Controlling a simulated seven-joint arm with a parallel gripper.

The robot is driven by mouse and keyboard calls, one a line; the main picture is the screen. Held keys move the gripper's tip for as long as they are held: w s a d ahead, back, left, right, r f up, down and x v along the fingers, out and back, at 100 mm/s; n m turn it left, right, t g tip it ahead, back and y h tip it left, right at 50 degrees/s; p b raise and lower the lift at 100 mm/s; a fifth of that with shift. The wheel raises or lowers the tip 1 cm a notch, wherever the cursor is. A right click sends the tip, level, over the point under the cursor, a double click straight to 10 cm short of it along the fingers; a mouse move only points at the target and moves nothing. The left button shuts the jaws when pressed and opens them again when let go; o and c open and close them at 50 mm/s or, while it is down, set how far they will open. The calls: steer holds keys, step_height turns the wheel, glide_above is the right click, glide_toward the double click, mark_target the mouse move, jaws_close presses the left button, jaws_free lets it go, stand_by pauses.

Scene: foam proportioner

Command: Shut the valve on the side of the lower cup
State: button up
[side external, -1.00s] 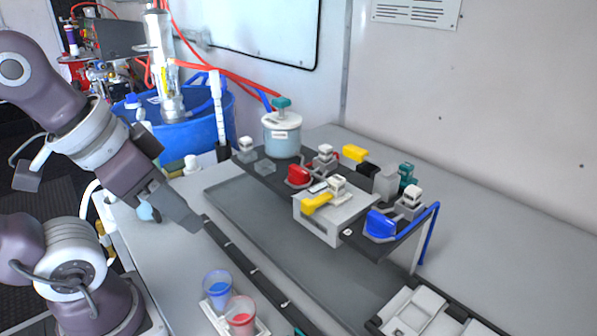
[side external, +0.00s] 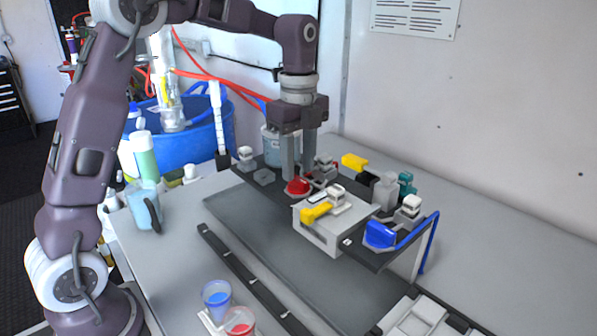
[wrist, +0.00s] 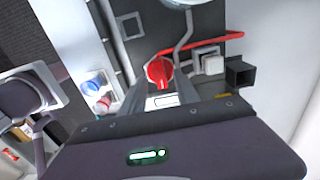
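The red valve handle (side external: 298,187) sits on the raised dark board, towards its far left half. In the wrist view the red handle (wrist: 159,72) is a round knob with a ridge. My gripper (side external: 300,173) points down just above it with two grey fingers apart and empty; I cannot tell whether they touch it. A blue cup (side external: 216,296) and a red cup (side external: 239,322) stand in a white tray at the front. I see no valve on these two cups.
A yellow handle (side external: 316,212) on a white box and a blue handle (side external: 380,235) lie to the right on the board. A red pipe (wrist: 205,43) passes beside the red handle. A light-blue jug (side external: 145,208) stands left.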

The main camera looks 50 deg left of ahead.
step_height(320, 180, down, 2)
steer(key=shift+f, duration=0.1)
jaws_close()
